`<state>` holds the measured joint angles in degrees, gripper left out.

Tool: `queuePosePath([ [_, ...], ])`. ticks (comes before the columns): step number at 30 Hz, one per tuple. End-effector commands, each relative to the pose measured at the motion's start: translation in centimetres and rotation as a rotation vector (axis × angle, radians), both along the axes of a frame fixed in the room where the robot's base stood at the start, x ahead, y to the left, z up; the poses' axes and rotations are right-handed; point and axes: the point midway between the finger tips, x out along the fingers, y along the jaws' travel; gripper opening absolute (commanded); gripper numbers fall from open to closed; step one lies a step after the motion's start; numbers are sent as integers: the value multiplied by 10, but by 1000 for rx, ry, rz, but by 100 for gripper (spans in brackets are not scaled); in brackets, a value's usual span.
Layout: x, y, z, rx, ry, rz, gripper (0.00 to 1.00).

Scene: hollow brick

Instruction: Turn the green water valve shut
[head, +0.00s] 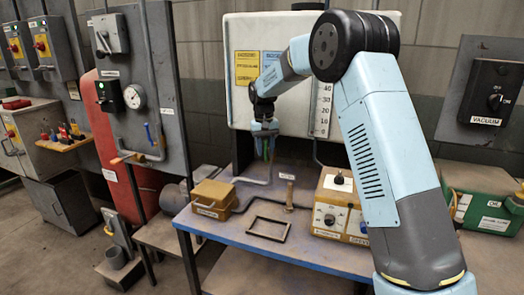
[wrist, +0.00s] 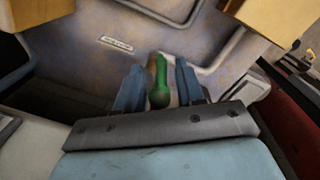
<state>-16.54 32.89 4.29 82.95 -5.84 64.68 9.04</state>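The green valve handle (wrist: 160,85) shows in the wrist view as a rounded green lever between the two blue fingers of my gripper (wrist: 159,88). Narrow gaps appear on both sides of it, so my gripper looks open around the handle, not closed on it. In the head view my gripper (head: 265,130) points down over the back of the blue bench, with a bit of green (head: 265,150) at its fingers. The valve body and the handle's contact with the fingers are largely hidden.
The bench (head: 240,240) carries a yellow box (head: 213,197), a dark empty frame (head: 268,229) and a yellow control box (head: 338,203). A grey pipe runs along its back. A white gauge board (head: 320,60) stands behind my arm. A green case (head: 487,205) sits at right.

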Motion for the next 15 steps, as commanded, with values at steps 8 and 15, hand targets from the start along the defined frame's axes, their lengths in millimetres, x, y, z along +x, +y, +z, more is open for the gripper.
queuePosePath([
  [8,0,0,-8,0,0,0,38],
  [15,0,0,-8,0,0,1,30],
])
